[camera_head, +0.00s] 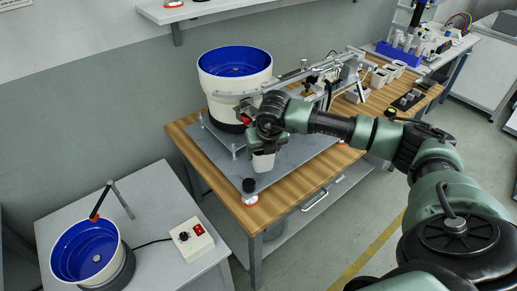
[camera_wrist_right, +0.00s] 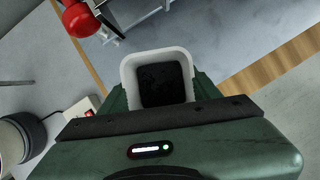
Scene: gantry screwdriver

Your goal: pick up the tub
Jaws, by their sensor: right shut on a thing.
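The tub (camera_head: 263,162) is a small white square container, below my right gripper (camera_head: 262,148) in the head view. In the right wrist view the tub (camera_wrist_right: 130,84) is seen from above, with a white rim and a dark inside. The green fingers of my right gripper are on both sides of the tub, shut on it. The tub is over the front part of the grey plate; I cannot tell how far above it. My left gripper is not in view.
A large blue-lined bowl feeder (camera_head: 235,72) stands on the grey plate (camera_head: 290,163) of the wooden table (camera_head: 262,212). A smaller blue bowl feeder (camera_head: 88,250) and a control box (camera_head: 191,237) are on the left table. More white tubs (camera_head: 380,77) sit farther back.

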